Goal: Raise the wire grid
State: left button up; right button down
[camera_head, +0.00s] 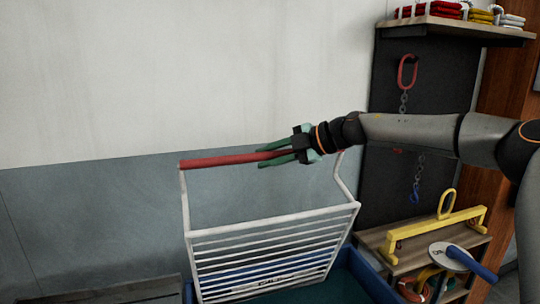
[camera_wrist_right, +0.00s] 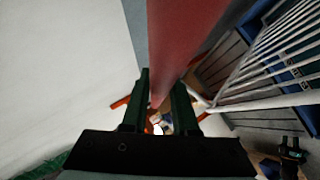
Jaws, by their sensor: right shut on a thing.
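The wire grid (camera_head: 268,253) is a white frame of parallel bars with two upright side arms. A red bar (camera_head: 222,161) joins the tops of these arms. The grid stands tilted in a blue bin, its lower end inside. My right gripper (camera_head: 275,157) is shut on the red bar near its right end. In the right wrist view, the red bar (camera_wrist_right: 178,45) passes between the fingers of my right gripper (camera_wrist_right: 160,105), and the white grid bars (camera_wrist_right: 285,50) show at the right.
The blue bin (camera_head: 372,284) stands below the grid. A wooden bench (camera_head: 375,238) at the right holds a yellow lifting beam (camera_head: 436,236). Chain with a red link (camera_head: 407,72) hangs on a dark panel. A shelf (camera_head: 455,27) with folded straps is above. Pale wall is behind.

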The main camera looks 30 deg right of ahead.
jog(key=c, duration=0.7)
grip_release()
jog(key=shift+a, duration=0.1)
jog(key=b+v, duration=0.1)
jog(key=v, duration=1.1)
jog(key=shift+s+r, duration=0.15)
